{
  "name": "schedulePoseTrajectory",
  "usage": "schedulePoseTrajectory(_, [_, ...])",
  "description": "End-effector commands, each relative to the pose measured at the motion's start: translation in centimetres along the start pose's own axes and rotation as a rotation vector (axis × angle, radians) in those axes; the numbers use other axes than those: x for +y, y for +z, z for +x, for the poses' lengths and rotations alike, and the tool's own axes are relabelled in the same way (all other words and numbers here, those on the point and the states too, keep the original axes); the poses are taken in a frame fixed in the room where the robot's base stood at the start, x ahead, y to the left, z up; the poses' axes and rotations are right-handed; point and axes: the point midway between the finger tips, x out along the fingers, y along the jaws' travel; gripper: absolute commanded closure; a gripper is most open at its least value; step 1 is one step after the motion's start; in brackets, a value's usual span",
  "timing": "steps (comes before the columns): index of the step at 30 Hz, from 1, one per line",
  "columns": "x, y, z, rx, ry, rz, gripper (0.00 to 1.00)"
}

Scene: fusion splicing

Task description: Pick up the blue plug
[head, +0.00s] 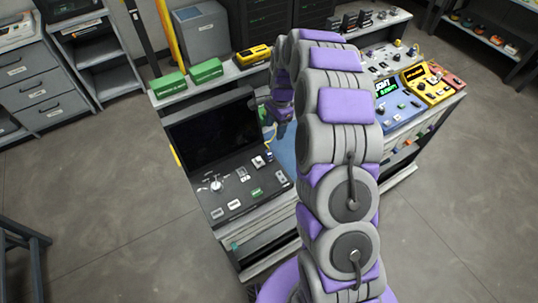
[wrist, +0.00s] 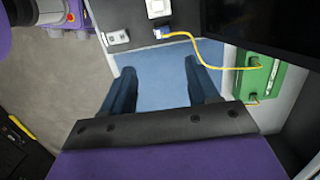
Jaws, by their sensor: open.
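In the head view, my gripper (head: 281,128) hangs beside the black workstation, partly hidden by my arm. I cannot make out the plug in the head view.
A black screen (head: 213,130) stands left of my gripper, above a panel (head: 250,185) with small parts. The green box (wrist: 262,75) is right of my fingers in the wrist view. Blue and yellow devices (head: 428,84) stand at right. The floor (head: 440,200) is clear.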

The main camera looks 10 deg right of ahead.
Motion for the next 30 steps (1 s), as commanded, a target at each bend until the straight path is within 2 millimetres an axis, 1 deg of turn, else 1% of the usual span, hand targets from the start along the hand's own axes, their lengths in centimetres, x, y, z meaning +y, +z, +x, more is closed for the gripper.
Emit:
schedulePoseTrajectory(1, [0.1, 0.0, 1.2, -0.002, 0.004, 0.0, 0.4])
schedulePoseTrajectory(3, [0.1, 0.0, 2.7, -0.003, 0.005, 0.0, 0.4])
schedulePoseTrajectory(12, [0.0, 0.1, 8.3, -0.002, 0.003, -0.001, 0.4])
schedulePoseTrajectory(15, [0.0, 0.0, 9.3, 0.0, 0.001, -0.001, 0.4])
schedulePoseTrajectory(20, [-0.2, 0.1, 10.1, 0.001, -0.001, -0.002, 0.4])
schedulePoseTrajectory(23, [-0.4, 0.3, 11.2, 0.0, -0.001, -0.002, 0.4])
schedulePoseTrajectory(26, [-0.7, 0.5, 12.7, -0.001, 0.0, -0.001, 0.4])
schedulePoseTrajectory(30, [-0.6, 0.6, 14.5, -0.002, 0.003, -0.001, 0.4])
